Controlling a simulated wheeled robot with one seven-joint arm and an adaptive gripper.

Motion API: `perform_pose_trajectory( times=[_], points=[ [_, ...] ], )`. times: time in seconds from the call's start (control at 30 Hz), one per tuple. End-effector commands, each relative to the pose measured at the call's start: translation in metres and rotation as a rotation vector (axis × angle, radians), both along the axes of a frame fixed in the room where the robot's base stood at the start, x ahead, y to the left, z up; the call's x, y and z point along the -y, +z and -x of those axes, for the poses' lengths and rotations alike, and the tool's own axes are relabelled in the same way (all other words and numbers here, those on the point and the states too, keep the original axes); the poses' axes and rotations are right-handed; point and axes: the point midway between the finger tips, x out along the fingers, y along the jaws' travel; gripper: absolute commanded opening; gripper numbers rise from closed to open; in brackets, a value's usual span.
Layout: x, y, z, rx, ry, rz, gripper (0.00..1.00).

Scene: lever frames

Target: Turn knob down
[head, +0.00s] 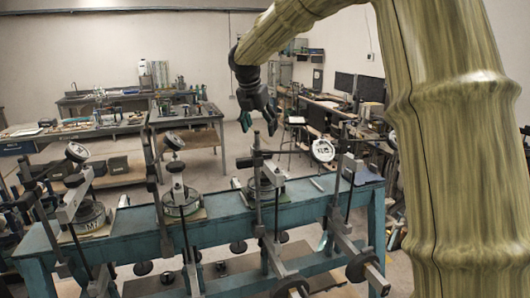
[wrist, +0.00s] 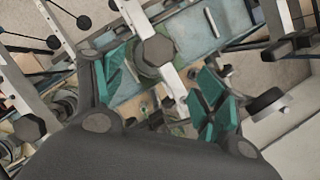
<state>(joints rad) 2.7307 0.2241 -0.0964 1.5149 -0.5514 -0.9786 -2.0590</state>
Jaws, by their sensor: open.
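Lever frames stand in a row on a teal bench (head: 130,232). Dark round or faceted knobs show on their bars, including one at the front (head: 362,266) and another front knob (head: 290,288). I cannot tell which knob the task means. My gripper (head: 258,122) is open and empty above the bench's back side, over the third frame. In the wrist view, the teal-padded fingers of my gripper (wrist: 165,92) are spread apart. A dark faceted knob (wrist: 157,50) on a pale bar shows between and beyond them; contact is not visible.
Dial gauges (head: 323,150) and upright posts (head: 152,160) crowd the bench top. In the wrist view, another faceted knob (wrist: 28,128) lies left and a dark cylinder (wrist: 266,105) right. Workbenches (head: 110,130) and a desk with monitors (head: 344,82) stand behind.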

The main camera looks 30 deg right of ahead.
Motion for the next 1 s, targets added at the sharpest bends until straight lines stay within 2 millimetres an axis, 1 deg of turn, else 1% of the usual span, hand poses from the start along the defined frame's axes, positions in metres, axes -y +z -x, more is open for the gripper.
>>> perform_pose_trajectory(
  times=[0.17, 0.5, 0.6, 0.8, 1.0],
  points=[
    [0.006, -0.018, -0.004, -0.005, 0.001, -0.001, 0.72],
    [0.024, -0.069, -0.015, -0.005, 0.0, -0.002, 0.72],
    [0.027, -0.08, -0.018, -0.003, -0.001, -0.002, 0.72],
    [0.032, -0.093, -0.02, -0.001, -0.001, -0.002, 0.72],
    [0.032, -0.096, -0.021, 0.0, -0.001, -0.002, 0.72]
  ],
)
